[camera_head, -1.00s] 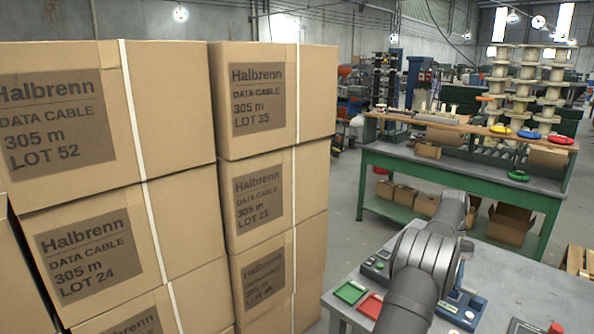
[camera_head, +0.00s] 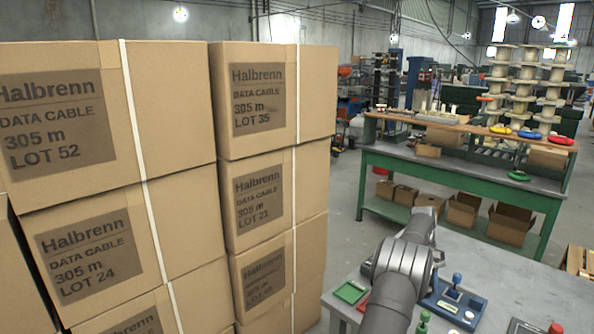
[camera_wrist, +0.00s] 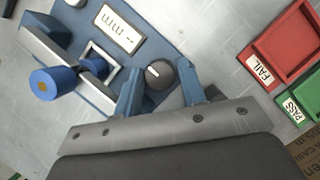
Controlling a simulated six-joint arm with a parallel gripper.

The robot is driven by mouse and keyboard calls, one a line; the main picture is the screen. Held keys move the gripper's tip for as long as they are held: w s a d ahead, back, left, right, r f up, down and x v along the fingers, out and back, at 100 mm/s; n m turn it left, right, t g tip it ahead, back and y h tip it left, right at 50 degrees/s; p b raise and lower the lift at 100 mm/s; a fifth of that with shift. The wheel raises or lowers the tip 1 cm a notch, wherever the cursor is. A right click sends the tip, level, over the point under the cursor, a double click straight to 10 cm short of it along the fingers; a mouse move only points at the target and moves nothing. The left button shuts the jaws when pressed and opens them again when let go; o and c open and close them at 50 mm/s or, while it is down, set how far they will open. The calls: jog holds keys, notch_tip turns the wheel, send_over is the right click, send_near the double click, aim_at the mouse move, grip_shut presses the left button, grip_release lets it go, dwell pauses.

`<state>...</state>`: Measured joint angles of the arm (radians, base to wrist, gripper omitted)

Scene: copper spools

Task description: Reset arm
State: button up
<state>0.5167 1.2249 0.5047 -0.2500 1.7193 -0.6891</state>
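My gripper (camera_wrist: 159,72) shows in the wrist view as two blue fingers standing apart with nothing held between them. It is above a blue measuring device (camera_wrist: 165,30) with a "-- mm" display (camera_wrist: 119,28) and a dark round knob (camera_wrist: 159,74), which appears between the fingers. In the head view my grey arm reaches over the grey table, and the fingers are hidden. The blue device (camera_head: 462,308) stands to the right of the arm there.
A red FAIL tray (camera_wrist: 272,55) and a green PASS tray (camera_wrist: 298,103) lie right in the wrist view. Stacked cardboard boxes (camera_head: 272,110) stand left of the table. A green workbench (camera_head: 450,178) with spools is behind. The table's right part (camera_head: 530,290) is mostly clear.

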jog(key=n+h, duration=0.1)
jog(key=n, duration=0.2)
jog(key=n+t+h, duration=0.1)
jog(key=n, duration=0.2)
jog(key=shift+a, duration=0.15)
jog(key=n+t, duration=0.1)
jog(key=n, duration=0.1)
jog(key=n+h, duration=0.1)
jog(key=n, duration=0.2)
jog(key=shift+s+a+t, duration=0.1)
jog(key=shift+t, duration=0.3)
jog(key=shift+o, duration=1.4)
jog(key=s+r+m+t+y, duration=0.2)
jog(key=s+r+m+t, duration=0.15)
jog(key=r+m, duration=0.4)
jog(key=s+r+m+t+y, duration=0.2)
jog(key=s+r+m+t, duration=0.15)
jog(key=r+m, duration=0.35)
jog(key=shift+n+g, duration=0.3)
jog(key=shift+n, duration=0.45)
jog(key=x, duration=1)
jog(key=d+x, duration=0.1)
jog(key=x, duration=0.4)
jog(key=shift+w+f, duration=0.1)
jog(key=shift+f, duration=0.25)
